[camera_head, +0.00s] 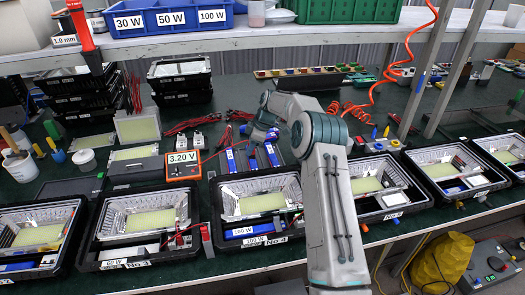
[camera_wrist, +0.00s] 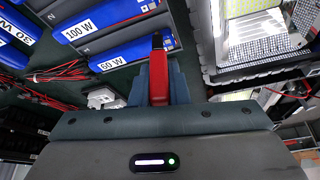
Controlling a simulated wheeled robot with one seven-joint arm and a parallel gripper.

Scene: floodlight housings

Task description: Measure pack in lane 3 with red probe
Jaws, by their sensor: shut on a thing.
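My gripper (camera_wrist: 157,95) is shut on the red probe (camera_wrist: 158,75), whose dark tip points away from the wrist. In the head view my gripper (camera_head: 262,132) is small and partly hidden by my arm, above the blue packs (camera_head: 252,158) behind the housings. In the wrist view a 60 W pack (camera_wrist: 135,52) and a 100 W pack (camera_wrist: 100,22) lie left of the probe; I see no clear contact. The orange meter (camera_head: 182,166) reads 3.20 V. The housing marked 60 W, No 3 (camera_head: 104,232) stands at front left. Which pack is in lane 3 I cannot tell.
Housing No 4 (camera_head: 231,212) stands right of No 3, with more housings along the front edge. Red leads (camera_head: 212,152) lie around the meter. A coiled orange hose (camera_head: 372,95) hangs at back right. Blue bins (camera_head: 172,18) stand on the shelf above.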

